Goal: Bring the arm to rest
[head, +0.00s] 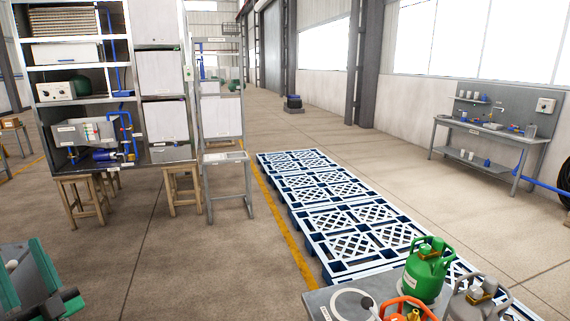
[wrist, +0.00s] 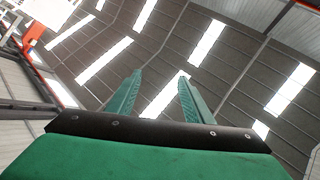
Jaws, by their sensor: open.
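My gripper (wrist: 156,88) shows in the wrist view with its two green fingers apart and nothing between them. It points up toward the roof with its bright skylight strips. In the head view, green and black parts at the lower left corner look like part of my own arm; the fingertips cannot be made out there.
A row of blue-and-white pallets (head: 323,208) runs down the middle floor. A green gas cylinder (head: 425,272), a grey one (head: 476,302) and an orange one stand at front right. A shelf unit (head: 88,108) stands left, a workbench (head: 487,131) right.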

